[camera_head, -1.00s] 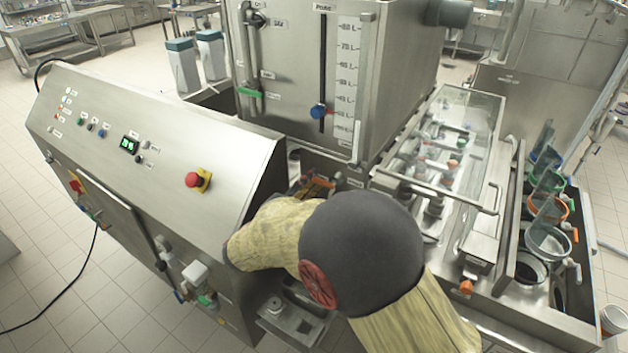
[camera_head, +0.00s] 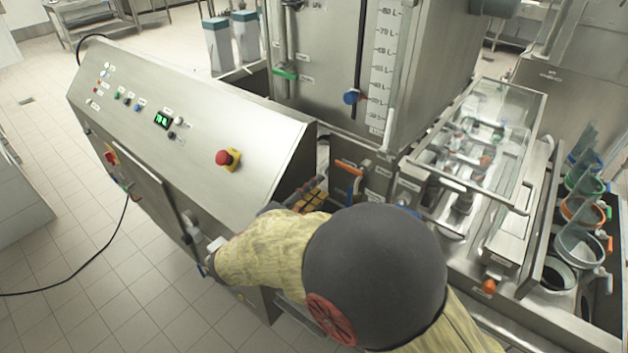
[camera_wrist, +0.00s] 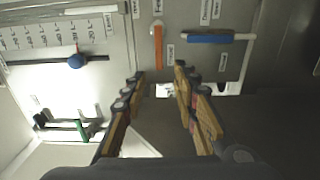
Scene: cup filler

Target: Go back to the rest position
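My gripper (camera_wrist: 158,88) shows in the wrist view with its two fingers apart and nothing between them. Behind the fingers is the machine's metal front, with an orange handle (camera_wrist: 158,47) and a blue handle (camera_wrist: 208,38) a little beyond the fingertips. In the head view my arm crosses the lower middle. The fingers show only in part there, beside the control console (camera_head: 190,150), and my arm hides the area below them.
A steel tank (camera_head: 330,60) with a level scale stands behind my arm. The sloped console carries a red emergency button (camera_head: 228,158). A clear-covered filling unit (camera_head: 480,140) and a rack of coloured cups (camera_head: 583,210) stand at the right. Open tiled floor lies at the left.

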